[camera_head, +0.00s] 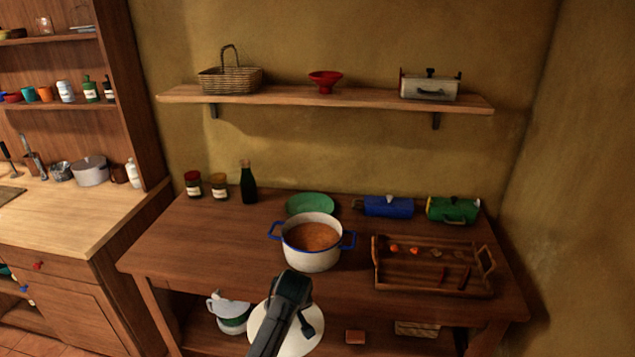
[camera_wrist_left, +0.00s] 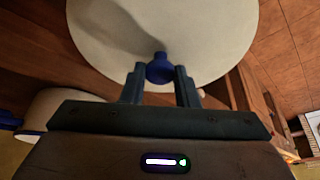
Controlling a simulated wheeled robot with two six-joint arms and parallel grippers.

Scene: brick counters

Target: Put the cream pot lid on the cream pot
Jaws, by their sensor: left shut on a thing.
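The cream pot (camera_head: 313,262) stands upright on the wooden counter, with a blue rim, two blue side handles and orange-brown food inside. Part of a pale pot with a blue rim also shows at the left of the left wrist view (camera_wrist_left: 62,103). My left gripper (camera_head: 307,325) is shut on the blue knob (camera_wrist_left: 160,70) of the cream pot lid (camera_wrist_left: 160,28). In the head view the round lid (camera_head: 298,345) is held in front of the counter, nearer than the pot and apart from it. My arm covers part of the lid. My right gripper is out of view.
A wooden tray (camera_head: 378,281) with small items stands right of the pot. A green plate (camera_head: 310,204) lies just behind it, with blue (camera_head: 388,206) and green (camera_head: 453,210) canisters behind the tray. Jars and a bottle (camera_head: 248,184) stand back left. The counter left of the pot is clear.

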